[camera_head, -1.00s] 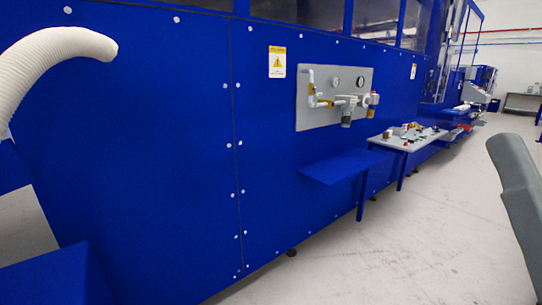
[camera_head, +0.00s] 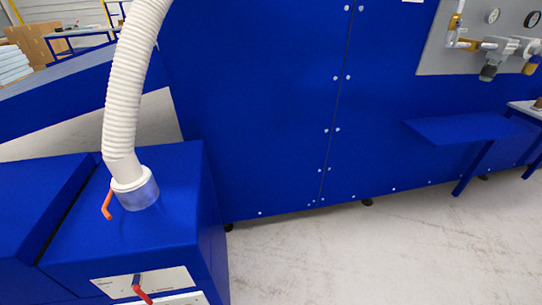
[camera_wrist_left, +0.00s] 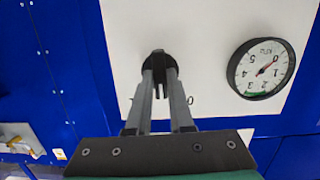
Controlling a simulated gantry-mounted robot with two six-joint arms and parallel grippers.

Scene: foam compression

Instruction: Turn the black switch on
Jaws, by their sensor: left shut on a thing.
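The black switch (camera_wrist_left: 158,57) is a dark knob on a white panel (camera_wrist_left: 215,28) in the left wrist view. My left gripper (camera_wrist_left: 161,72) is shut on it, with both grey fingers meeting at the knob. The fingers hide part of the switch, so its exact turn angle is hard to tell. A "0" mark shows on the panel close to the right finger. Neither gripper is in the head view, and my right gripper is in no view.
In the head view, a white hose (camera_head: 128,95) enters a blue box (camera_head: 190,190) with orange (camera_head: 107,205) and red (camera_head: 142,293) handles. A blue shelf (camera_head: 465,128) juts out at right.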

